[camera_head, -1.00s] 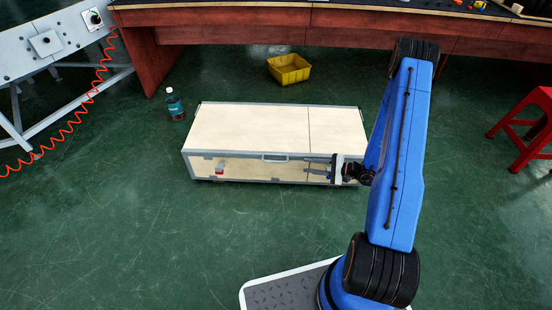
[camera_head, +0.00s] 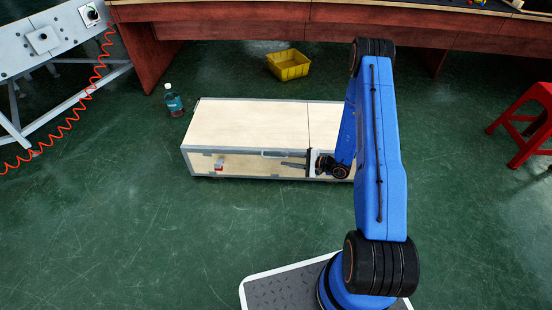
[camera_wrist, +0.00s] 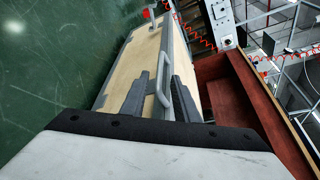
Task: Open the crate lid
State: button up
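The crate (camera_head: 240,125) is a long box of pale wood with grey metal edges on the floor, its lid closed. A light handle (camera_head: 276,154) sits at the top front edge, right of the middle. My gripper (camera_head: 285,160) is at the crate's front, fingers pointing left, by the right end of the handle. In the wrist view my gripper (camera_wrist: 161,76) is open, with two dark fingers apart and the handle (camera_wrist: 163,84) showing between them. Whether either finger touches the handle cannot be told. My arm hides the crate's right end in the head view.
A small red part (camera_head: 219,164) is on the crate's front left. A bottle (camera_head: 174,101) stands off its left corner. A yellow bin (camera_head: 288,65) lies behind, before a red-brown workbench (camera_head: 230,20). A red stool (camera_head: 530,120) is at right. The floor in front is clear.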

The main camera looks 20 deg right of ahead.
aim_at(279, 158)
jog(key=shift+x, duration=3.1)
grip_shut()
